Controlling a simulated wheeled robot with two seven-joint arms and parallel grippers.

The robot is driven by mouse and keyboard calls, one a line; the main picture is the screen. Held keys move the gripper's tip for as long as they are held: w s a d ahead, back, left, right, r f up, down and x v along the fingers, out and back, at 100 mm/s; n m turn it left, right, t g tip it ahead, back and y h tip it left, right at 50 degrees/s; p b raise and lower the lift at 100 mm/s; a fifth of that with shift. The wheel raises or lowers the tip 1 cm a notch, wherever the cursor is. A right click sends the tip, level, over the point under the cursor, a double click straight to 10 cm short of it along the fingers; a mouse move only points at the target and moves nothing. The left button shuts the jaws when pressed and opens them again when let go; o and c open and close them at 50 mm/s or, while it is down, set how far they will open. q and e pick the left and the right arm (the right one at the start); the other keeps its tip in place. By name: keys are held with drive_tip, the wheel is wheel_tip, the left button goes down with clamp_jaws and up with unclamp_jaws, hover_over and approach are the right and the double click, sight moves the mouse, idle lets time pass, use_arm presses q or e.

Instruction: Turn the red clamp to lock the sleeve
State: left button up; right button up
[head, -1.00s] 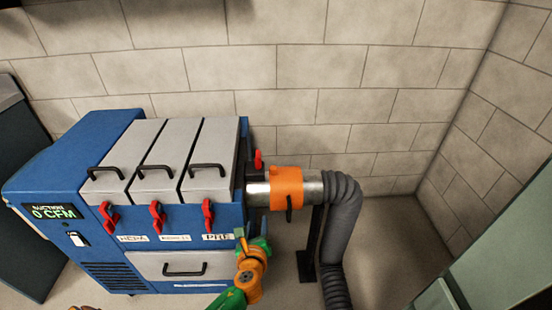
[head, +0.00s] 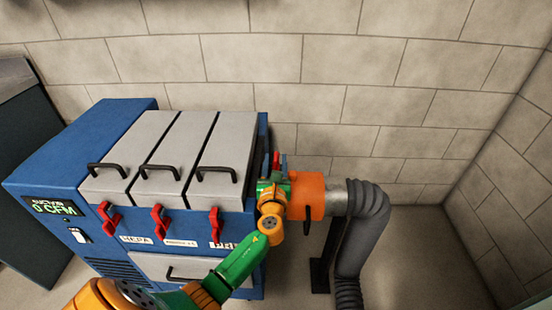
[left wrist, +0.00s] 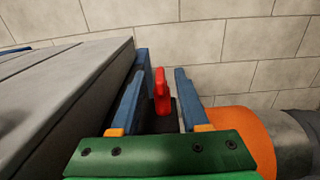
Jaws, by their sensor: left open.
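The red clamp (head: 277,159) stands upright at the right side of the blue machine, beside the orange sleeve (head: 310,190). In the left wrist view the clamp (left wrist: 161,92) shows between the two blue fingers of my left gripper (left wrist: 162,76). The fingers are open, with a gap on each side of the clamp, and are not closed on it. In the head view my left gripper (head: 278,166) is at the clamp and partly hides its lower part and the sleeve's left end. The orange sleeve (left wrist: 238,132) lies right of the gripper. My right gripper is not in view.
The blue machine (head: 40,180) has grey lids, black handles and several red latches on its front. A grey corrugated hose (head: 365,230) bends down from the metal pipe (head: 337,197), next to a black stand. A block wall (head: 420,60) is behind.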

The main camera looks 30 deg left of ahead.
use_arm(q)
drive_tip(key=shift+x, duration=1.05)
drive_tip(key=shift+s+f, duration=0.1)
clamp_jaws()
idle(0.4)
